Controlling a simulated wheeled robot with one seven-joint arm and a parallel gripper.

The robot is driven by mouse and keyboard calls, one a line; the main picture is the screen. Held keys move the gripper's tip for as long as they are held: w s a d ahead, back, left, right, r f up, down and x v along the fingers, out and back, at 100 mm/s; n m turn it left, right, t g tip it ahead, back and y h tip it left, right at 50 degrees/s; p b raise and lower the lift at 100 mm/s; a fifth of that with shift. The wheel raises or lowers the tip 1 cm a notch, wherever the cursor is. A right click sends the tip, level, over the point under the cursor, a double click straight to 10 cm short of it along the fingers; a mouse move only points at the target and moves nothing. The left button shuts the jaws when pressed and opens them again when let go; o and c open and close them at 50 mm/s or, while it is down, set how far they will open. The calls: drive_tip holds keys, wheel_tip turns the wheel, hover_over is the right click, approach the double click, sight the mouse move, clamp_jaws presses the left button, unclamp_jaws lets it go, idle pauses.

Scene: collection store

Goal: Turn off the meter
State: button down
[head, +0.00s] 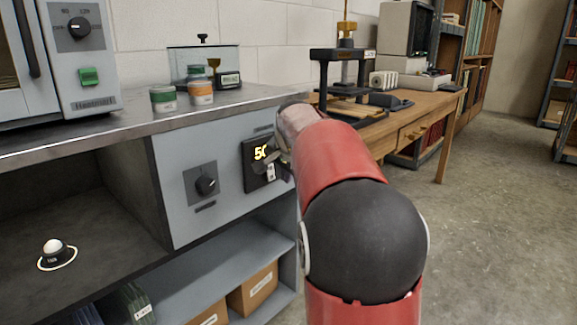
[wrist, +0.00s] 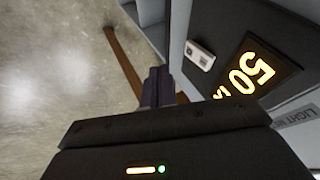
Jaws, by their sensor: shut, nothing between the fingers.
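The meter (head: 250,175) is a dark panel on the grey cabinet front, with its lit yellow display reading 50. In the wrist view the display (wrist: 258,72) appears turned on its side, partly cut off by my gripper's body. A small white switch (wrist: 200,55) sits beside the display; it also shows in the head view (head: 271,172). A label starting "LIGHT M" is partly visible. My gripper (wrist: 160,82) is shut and empty, its fingertips near the panel on the switch side. I cannot tell whether they touch it. In the head view my arm hides part of the panel's surroundings.
A dark rotary knob (head: 207,186) is on the same cabinet front, left of the meter. Jars (head: 201,93) and a glass case (head: 203,65) stand on the counter above. A wooden table (head: 410,115) with equipment stands behind my arm. The floor at right is clear.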

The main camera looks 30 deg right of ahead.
sight(273, 174)
drive_tip(key=shift+w+a+f, duration=0.15)
drive_tip(key=shift+w+a, duration=0.05)
drive_tip(key=shift+w, duration=0.5)
drive_tip(key=shift+w+a+f, duration=0.2)
drive_tip(key=shift+w, duration=0.45)
drive_tip(key=shift+w+a+f, duration=0.15)
drive_tip(key=shift+w+a, duration=0.05)
drive_tip(key=shift+w, duration=0.5)
drive_tip(key=shift+f+b, duration=0.3)
drive_tip(key=shift+b, duration=0.05)
drive_tip(key=shift+w+a+t+b, duration=0.1)
drive_tip(key=shift+w+t+b, duration=0.05)
drive_tip(key=shift+t+b, duration=0.25)
drive_tip(key=shift+r+p, duration=1.1)
drive_tip(key=shift+p, duration=0.05)
